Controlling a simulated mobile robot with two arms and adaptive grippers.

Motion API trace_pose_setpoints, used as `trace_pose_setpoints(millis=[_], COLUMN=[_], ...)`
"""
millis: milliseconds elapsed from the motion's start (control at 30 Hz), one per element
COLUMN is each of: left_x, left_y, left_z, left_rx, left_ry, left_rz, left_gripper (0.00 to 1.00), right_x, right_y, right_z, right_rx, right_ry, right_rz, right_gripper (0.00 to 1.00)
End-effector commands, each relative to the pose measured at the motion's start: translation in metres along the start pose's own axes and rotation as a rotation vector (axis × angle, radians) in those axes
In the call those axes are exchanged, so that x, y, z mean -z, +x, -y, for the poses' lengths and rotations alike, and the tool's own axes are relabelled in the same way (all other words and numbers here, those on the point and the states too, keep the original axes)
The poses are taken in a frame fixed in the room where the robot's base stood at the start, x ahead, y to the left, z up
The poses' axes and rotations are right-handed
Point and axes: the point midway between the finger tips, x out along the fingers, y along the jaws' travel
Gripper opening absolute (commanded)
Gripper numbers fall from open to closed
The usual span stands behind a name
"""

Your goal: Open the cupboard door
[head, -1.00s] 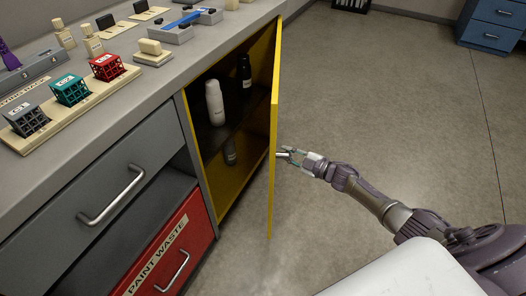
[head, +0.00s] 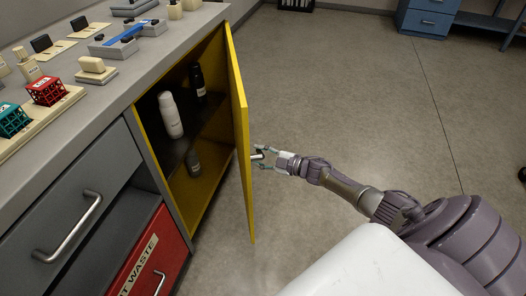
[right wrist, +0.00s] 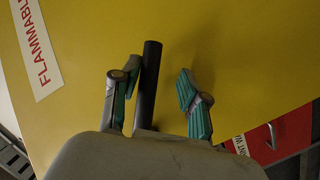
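The yellow cupboard door (head: 241,130) stands ajar, swung out from the cupboard (head: 189,228) under the counter. Its outer face fills much of the right wrist view (right wrist: 235,50). The door's bar handle (head: 257,154) points out towards my right gripper (head: 262,158). In the right wrist view the dark handle bar (right wrist: 150,80) lies between my right gripper's two fingers (right wrist: 158,98). It is close beside the left finger, with a clear gap to the right finger, so the gripper is open around it. My left gripper is not in view.
Inside the cupboard are a white bottle (head: 170,115), a black bottle (head: 197,80) and a dark bottle (head: 193,163). A grey drawer (head: 80,190) and a red paint waste drawer (head: 150,262) are left of it. The floor (head: 340,90) right of the door is clear.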

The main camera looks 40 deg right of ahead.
Motion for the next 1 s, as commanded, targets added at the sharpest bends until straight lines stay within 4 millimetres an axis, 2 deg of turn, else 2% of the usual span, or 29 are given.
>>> trace_pose_setpoints(millis=[167, 400, 600, 800, 1000], left_x=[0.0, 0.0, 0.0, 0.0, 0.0], left_y=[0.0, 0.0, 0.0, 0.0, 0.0], left_z=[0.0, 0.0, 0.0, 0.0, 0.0], left_rx=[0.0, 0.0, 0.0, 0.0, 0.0], left_ry=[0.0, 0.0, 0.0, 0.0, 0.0], left_rz=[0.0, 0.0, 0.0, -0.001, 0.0], left_gripper=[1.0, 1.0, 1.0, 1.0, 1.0], right_x=[-0.001, -0.001, -0.001, -0.001, 0.0], right_y=[-0.018, -0.07, -0.105, -0.119, -0.121], right_z=[0.002, 0.003, 0.002, 0.001, 0.0], right_rx=[0.004, 0.006, 0.004, 0.001, 0.0], right_ry=[0.0, -0.001, 0.0, 0.0, -0.001], right_rz=[0.003, 0.004, 0.004, 0.001, 0.001], right_gripper=[0.43, 0.43, 0.43, 0.43, 0.43])
